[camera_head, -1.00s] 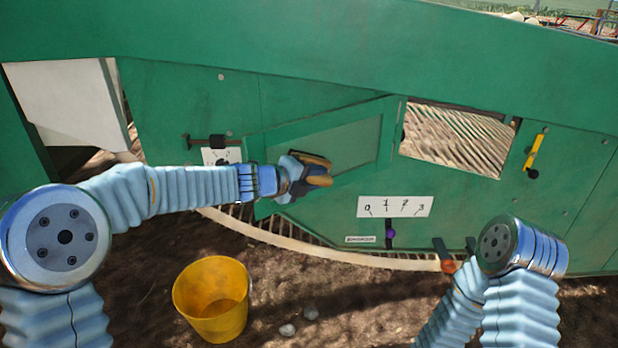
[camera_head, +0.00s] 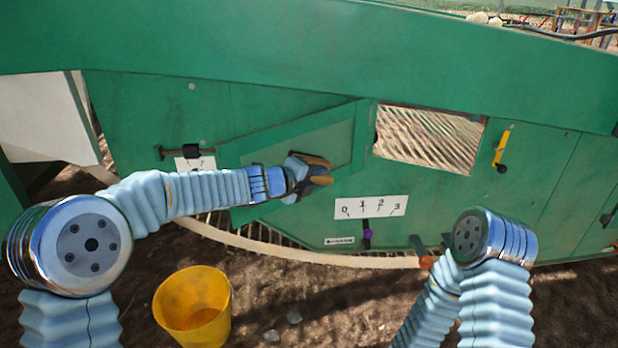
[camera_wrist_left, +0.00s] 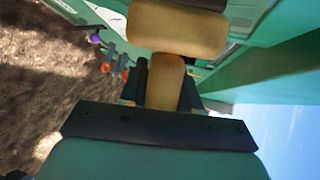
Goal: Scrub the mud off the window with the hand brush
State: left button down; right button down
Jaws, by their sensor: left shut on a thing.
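My left gripper (camera_head: 308,179) is shut on the hand brush (camera_head: 318,170), a tan wooden piece sticking out to the right of the fingers. In the left wrist view the brush (camera_wrist_left: 176,30) shows as a wide tan block with a narrower handle (camera_wrist_left: 163,82) between the gripper's dark fingers (camera_wrist_left: 162,93). The bristles are hidden. My right gripper is out of view.
A numbered scale (camera_head: 370,207), purple knob (camera_head: 368,234) and orange knob (camera_head: 426,262) are below. A yellow bucket (camera_head: 193,306) stands on the soil.

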pick_arm(q)
jog(key=shift+w+d+p, duration=0.25)
jog(key=shift+w+d, duration=0.05)
jog(key=shift+d, duration=0.55)
jog(key=shift+w+d+p, duration=0.2)
jog(key=shift+w+d, duration=0.05)
jog(key=shift+d, duration=0.6)
jog(key=shift+s+a, duration=0.25)
jog(key=shift+a, duration=0.9)
jog(key=shift+s+a, duration=0.4)
jog(key=shift+a, duration=0.4)
jog(key=s+a, duration=0.2)
jog(key=a, duration=0.5)
jog(key=shift+s, duration=0.3)
